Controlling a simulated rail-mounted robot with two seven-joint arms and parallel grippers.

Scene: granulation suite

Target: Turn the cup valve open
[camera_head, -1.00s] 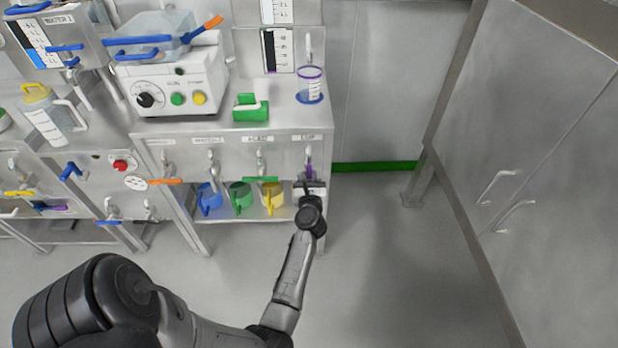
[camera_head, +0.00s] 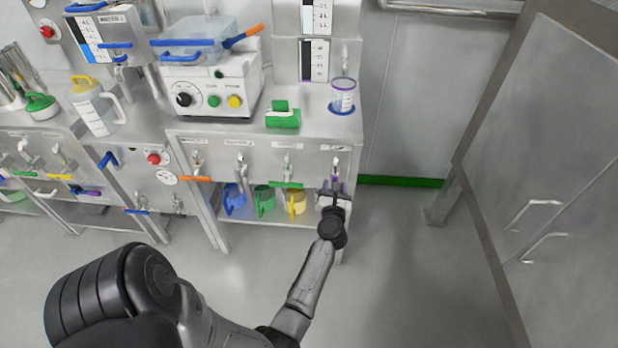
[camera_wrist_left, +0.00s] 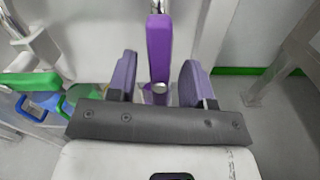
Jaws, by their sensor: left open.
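The cup valve has a purple handle (camera_head: 336,168) under the rightmost label on the bench front. In the left wrist view the handle (camera_wrist_left: 159,48) hangs upright from a metal tap. My left gripper (camera_head: 334,188) is just below and in front of the valve in the head view. In the left wrist view the left gripper (camera_wrist_left: 159,82) is open, with one purple-grey finger on each side of the handle's lower end. Gaps show on both sides, and I cannot tell how deep the handle sits between the fingers. My right gripper is not in view.
Blue (camera_head: 234,199), green (camera_head: 264,200) and yellow (camera_head: 296,203) jugs stand on the shelf left of the gripper. A clear purple-rimmed cup (camera_head: 343,96) stands on the bench above. Open floor lies right of the bench, before a grey cabinet (camera_head: 545,150).

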